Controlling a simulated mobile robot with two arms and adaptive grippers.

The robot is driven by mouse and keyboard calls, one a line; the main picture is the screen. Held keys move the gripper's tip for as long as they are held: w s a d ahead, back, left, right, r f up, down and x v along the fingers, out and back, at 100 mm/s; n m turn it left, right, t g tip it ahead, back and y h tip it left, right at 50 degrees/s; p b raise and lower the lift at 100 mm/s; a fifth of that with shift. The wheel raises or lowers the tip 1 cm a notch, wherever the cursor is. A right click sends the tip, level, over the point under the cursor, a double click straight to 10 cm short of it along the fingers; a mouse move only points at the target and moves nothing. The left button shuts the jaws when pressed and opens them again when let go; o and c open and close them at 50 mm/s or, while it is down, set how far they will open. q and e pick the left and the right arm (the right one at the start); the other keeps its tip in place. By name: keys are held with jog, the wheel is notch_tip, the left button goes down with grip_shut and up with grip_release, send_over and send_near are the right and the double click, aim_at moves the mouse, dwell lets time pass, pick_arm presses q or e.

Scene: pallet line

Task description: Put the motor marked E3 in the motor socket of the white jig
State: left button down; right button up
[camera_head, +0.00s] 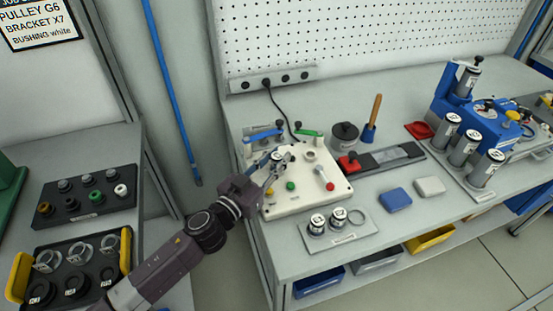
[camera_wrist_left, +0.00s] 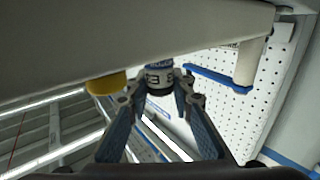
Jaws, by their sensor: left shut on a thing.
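My left gripper (camera_head: 272,163) is over the left part of the white jig (camera_head: 305,202). It is shut on a motor (camera_head: 277,156) with a pale top, seen between its fingers. In the left wrist view the motor marked E3 (camera_wrist_left: 158,77) has a pale band with dark letters and sits between the fingertips of my left gripper (camera_wrist_left: 160,90). My right gripper does not show.
Two more motors (camera_head: 317,222) stand on a grey plate (camera_head: 350,238) in front of the jig. A blue fixture (camera_head: 447,95) stands at right.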

pick_arm(q)
jog(key=shift+f, duration=0.1)
jog(key=c, duration=1.7)
grip_release()
jog(key=shift+r, duration=0.3)
jog(key=shift+b+v, duration=1)
jog(key=shift+v, duration=5.05)
